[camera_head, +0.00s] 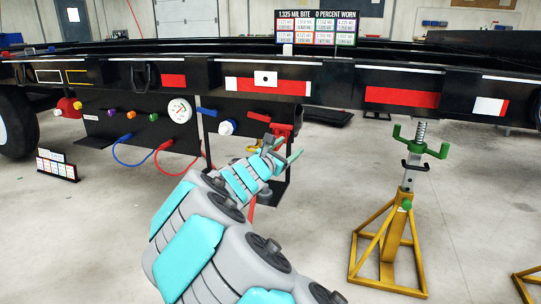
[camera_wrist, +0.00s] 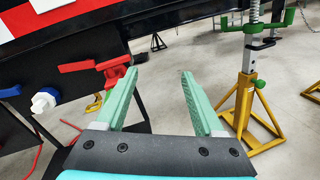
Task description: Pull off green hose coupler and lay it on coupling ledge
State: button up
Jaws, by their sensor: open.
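My gripper (camera_head: 287,157) is open and empty. It is in front of the trailer's side rail, just right of a red handled part (camera_head: 284,128). In the wrist view its two pale green fingers (camera_wrist: 160,73) are apart with bare floor between them. The red part (camera_wrist: 116,72) is close beside the left finger. A small green knob-like piece (camera_head: 153,117) is on the black panel at left, near the gauge; I cannot tell whether it is the hose coupler. A black bracket with a low shelf (camera_head: 273,194) hangs below the rail, partly hidden by my arm; I cannot tell whether it is the coupling ledge.
The black panel (camera_head: 97,128) holds purple and orange knobs, a round gauge (camera_head: 179,110), a blue hose (camera_head: 130,164) and a red hose (camera_head: 178,171). A blue-and-white fitting (camera_head: 227,127) is left of my gripper. A yellow jack stand (camera_head: 393,235) stands at right. Floor between is clear.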

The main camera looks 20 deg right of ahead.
jog(key=w+a+f+n+t+y, duration=0.2)
jog(key=w+a+f+n+y, duration=0.1)
jog(key=w+a+f+n, duration=0.3)
jog(key=shift+w+a+f+n+t+b, duration=0.2)
jog(key=shift+a+n+t+b, duration=0.15)
jog(key=shift+a, duration=0.25)
jog(key=shift+w, duration=0.1)
jog(key=p+x, duration=0.1)
jog(key=x, duration=0.2)
jog(key=p+x, duration=0.1)
jog(key=x, duration=0.3)
jog(key=shift+r, duration=0.25)
jog(key=shift+p+x, duration=0.4)
jog(key=shift+x, duration=0.55)
jog(key=shift+d+f, duration=0.15)
jog(key=shift+c, duration=0.2)
